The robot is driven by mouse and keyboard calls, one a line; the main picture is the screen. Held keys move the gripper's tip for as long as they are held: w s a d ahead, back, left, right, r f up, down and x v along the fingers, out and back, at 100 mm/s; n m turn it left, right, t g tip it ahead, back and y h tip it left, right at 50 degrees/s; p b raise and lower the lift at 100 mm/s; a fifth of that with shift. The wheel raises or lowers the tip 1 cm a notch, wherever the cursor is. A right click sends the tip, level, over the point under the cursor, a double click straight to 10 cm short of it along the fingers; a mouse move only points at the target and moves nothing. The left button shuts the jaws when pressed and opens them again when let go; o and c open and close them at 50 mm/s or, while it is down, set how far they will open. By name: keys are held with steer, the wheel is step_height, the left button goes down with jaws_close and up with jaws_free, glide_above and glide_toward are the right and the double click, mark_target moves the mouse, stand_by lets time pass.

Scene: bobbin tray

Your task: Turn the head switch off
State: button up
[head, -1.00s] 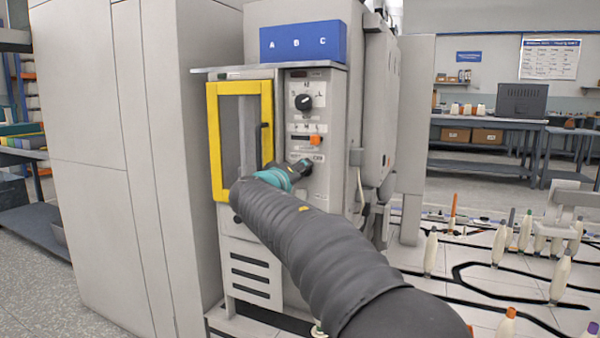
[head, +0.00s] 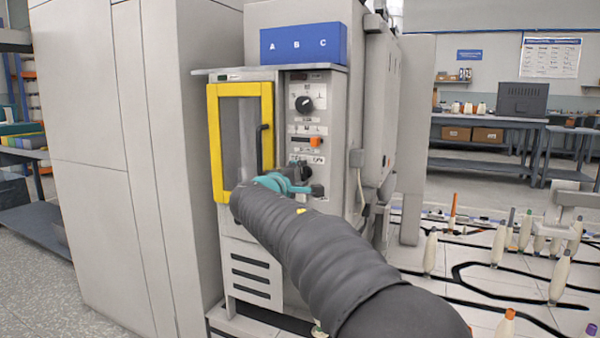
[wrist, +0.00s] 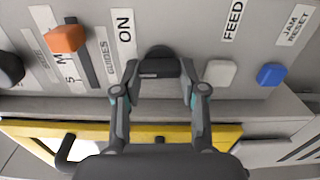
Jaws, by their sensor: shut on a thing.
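The control panel (head: 310,130) is the grey front of the machine. A black switch handle (wrist: 158,68) sits on it, with a label reading ON beside it in the wrist view. I take this to be the head switch; no label naming it is legible. My gripper (wrist: 160,84) is shut on the handle, one finger on each side. In the head view my gripper (head: 309,181) is at the lower panel, and the handle is hard to make out there.
An orange lever (wrist: 67,38), a white button (wrist: 220,73) and a blue button (wrist: 271,74) lie along the panel. A black rotary knob (head: 304,103) is higher up. A yellow-framed door (head: 213,140) with a dark handle adjoins the panel on the left.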

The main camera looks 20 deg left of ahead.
steer(key=shift+f+n+p, duration=0.2)
steer(key=shift+n+p, duration=1.4)
steer(key=shift+n, duration=2)
steer(key=o, duration=1.1)
steer(key=shift+o, duration=0.2)
steer(key=shift+s, duration=0.1)
steer(key=s, duration=1.1)
steer(key=shift+s+a, duration=0.4)
